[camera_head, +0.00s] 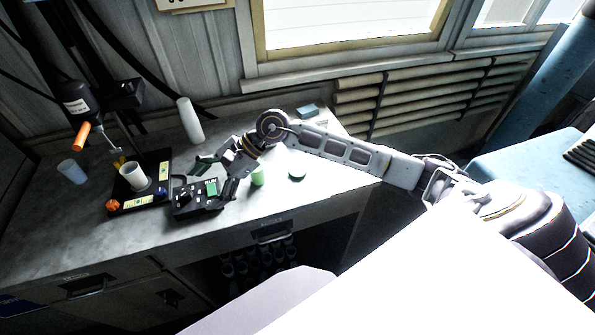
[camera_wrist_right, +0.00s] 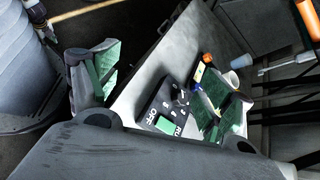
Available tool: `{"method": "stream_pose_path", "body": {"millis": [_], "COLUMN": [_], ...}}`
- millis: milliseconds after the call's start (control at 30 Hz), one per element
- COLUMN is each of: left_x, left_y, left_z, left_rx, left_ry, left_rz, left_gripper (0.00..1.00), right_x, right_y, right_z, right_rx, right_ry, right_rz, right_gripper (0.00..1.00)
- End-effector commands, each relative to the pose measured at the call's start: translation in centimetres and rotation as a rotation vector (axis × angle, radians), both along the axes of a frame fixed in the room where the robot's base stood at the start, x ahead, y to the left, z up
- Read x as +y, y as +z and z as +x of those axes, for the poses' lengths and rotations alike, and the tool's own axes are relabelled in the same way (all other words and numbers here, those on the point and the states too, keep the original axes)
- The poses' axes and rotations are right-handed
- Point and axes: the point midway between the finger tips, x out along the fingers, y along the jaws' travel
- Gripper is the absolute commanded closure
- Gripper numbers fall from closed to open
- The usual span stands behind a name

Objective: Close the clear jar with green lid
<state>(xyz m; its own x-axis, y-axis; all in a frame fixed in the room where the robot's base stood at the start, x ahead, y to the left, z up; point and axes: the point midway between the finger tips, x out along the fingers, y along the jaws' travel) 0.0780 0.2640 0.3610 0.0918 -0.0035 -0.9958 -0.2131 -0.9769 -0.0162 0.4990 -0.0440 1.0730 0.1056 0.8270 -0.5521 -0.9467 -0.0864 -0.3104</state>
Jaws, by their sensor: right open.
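A small pale green jar (camera_head: 257,177) stands on the table just right of my right gripper in the head view. A flat round green lid (camera_head: 297,174) lies on the table to the right of the jar, apart from it. My right gripper (camera_head: 216,174) is open above the black control box, left of the jar. In the wrist view its green-padded fingers (camera_wrist_right: 158,92) are spread wide, with the control box showing between them. I cannot make out the jar or lid in the wrist view. My left gripper is not in view.
The black control box (camera_head: 190,208) and a dark stand base (camera_head: 158,160) with a white cup (camera_head: 134,177) are at the left. A clear cup (camera_head: 72,172) and a white cylinder (camera_head: 190,121) stand farther back. The table (camera_head: 318,190) is clear around the lid.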

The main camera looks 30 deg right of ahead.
Motion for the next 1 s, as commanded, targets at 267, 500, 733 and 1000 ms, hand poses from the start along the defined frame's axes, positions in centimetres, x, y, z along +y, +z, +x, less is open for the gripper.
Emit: {"method": "stream_pose_path", "body": {"millis": [267, 500, 733, 1000], "left_x": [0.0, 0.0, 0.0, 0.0], "left_y": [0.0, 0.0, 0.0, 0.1], "left_z": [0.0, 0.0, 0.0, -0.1], "left_rx": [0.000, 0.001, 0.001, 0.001], "left_ry": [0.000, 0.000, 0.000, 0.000], "left_rz": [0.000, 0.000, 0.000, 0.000], "left_gripper": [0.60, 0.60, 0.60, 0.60], "right_x": [-5.7, -11.7, -18.2, -25.2], "right_y": [-3.0, -4.4, -4.6, -3.3], "right_z": [1.2, 2.4, 3.4, 3.9], "right_rx": [-0.084, -0.124, -0.130, -0.099], "right_ry": [0.085, 0.147, 0.192, 0.225], "right_rz": [-0.296, -0.552, -0.794, -1.032], "right_gripper": [0.19, 0.19, 0.19, 0.19]}}
